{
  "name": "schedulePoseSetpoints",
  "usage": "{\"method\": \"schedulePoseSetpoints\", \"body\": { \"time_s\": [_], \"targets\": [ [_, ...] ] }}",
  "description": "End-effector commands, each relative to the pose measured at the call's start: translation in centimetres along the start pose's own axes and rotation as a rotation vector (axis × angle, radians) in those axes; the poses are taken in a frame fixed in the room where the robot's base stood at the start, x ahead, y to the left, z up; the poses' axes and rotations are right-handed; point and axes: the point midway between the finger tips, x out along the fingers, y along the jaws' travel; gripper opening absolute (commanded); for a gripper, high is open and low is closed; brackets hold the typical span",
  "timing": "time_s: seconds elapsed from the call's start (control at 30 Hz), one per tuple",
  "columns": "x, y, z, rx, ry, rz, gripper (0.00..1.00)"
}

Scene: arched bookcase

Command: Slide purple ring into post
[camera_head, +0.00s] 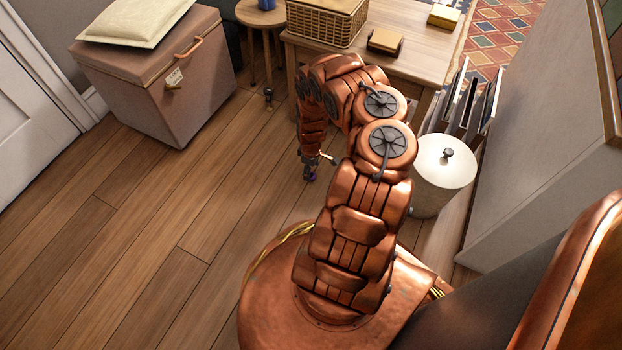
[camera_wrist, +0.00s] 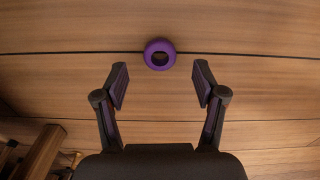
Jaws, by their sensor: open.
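A purple ring (camera_wrist: 160,44) lies on the wooden floor in the wrist view, with its dark hole facing the camera. My gripper (camera_wrist: 161,80) is open, with nothing between its fingers. The ring shows just beyond the fingertips, centred between them; the height gap is hard to judge. In the head view my gripper (camera_head: 310,175) points down near the floor; a small purple patch shows there, but I cannot tell ring from finger pads. I cannot clearly identify a post in either view.
A wooden table (camera_head: 405,48) with a wicker basket (camera_head: 326,22) stands behind my arm. A white lidded bin (camera_head: 443,175) stands to the right. A trunk (camera_head: 160,85) and a stool (camera_head: 262,16) stand at the back left. The floor at left is clear.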

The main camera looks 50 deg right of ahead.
Motion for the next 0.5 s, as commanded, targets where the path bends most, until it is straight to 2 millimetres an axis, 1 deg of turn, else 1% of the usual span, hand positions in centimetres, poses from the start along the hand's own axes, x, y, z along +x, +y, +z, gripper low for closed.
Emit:
{"method": "schedulePoseSetpoints", "body": {
  "time_s": [0.03,0.2,0.3,0.5],
  "targets": [
    [1.1,0.0,0.0,0.0,0.001,0.0,0.7],
    [2.9,0.0,-0.1,-0.001,0.0,0.0,0.7],
    [3.4,0.0,-0.1,0.0,0.0,0.0,0.7],
    [3.3,0.0,0.0,0.001,0.0,0.0,0.7]
  ]
}}
